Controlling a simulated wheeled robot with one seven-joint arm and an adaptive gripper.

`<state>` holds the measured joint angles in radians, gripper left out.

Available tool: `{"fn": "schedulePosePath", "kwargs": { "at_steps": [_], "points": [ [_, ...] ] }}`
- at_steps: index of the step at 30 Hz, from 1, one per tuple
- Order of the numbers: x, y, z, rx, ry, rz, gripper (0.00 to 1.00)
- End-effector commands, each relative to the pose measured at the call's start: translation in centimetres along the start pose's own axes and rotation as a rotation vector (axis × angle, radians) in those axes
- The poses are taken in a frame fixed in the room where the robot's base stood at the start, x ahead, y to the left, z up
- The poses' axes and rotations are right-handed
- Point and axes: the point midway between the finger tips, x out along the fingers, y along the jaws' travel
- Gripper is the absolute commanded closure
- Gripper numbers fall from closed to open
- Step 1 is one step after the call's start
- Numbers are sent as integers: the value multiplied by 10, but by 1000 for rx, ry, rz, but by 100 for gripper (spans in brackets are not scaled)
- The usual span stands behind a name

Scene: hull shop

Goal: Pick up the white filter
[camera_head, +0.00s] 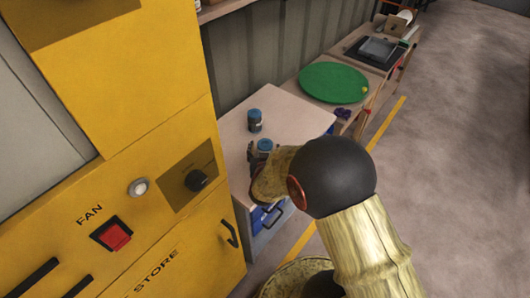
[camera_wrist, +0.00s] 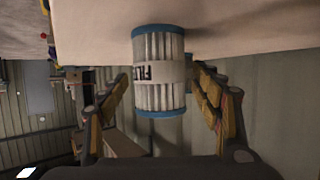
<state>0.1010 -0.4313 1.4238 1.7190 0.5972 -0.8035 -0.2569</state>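The white filter (camera_wrist: 159,90) is a pleated white cylinder with blue end rings and a pale label with dark letters. In the wrist view it stands against the pale cabinet top, between the two fingers of my gripper (camera_wrist: 161,80). The fingers are apart, one on each side. A gap shows on the left; the right finger looks close, and I cannot tell if it touches. In the head view a blue-topped cylinder (camera_head: 265,146), apparently this filter, shows at my gripper, its lower part hidden by the gripper and wrist.
A second dark blue-topped cylinder (camera_head: 254,121) stands just behind on the cabinet top (camera_head: 290,113). A yellow machine (camera_head: 150,130) with a red switch (camera_head: 112,234) is close on the left. A green disc (camera_head: 333,82) lies on the farther bench. Open floor (camera_head: 465,130) lies right.

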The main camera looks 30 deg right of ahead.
Motion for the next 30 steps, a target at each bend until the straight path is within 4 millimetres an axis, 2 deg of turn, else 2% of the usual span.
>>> {"fn": "schedulePosePath", "kwargs": {
  "at_steps": [24, 30],
  "points": [
    [0, 0, 0, 0, 0, 0, 84],
    [0, 0, 0, 0, 1, 0, 84]
  ]
}}
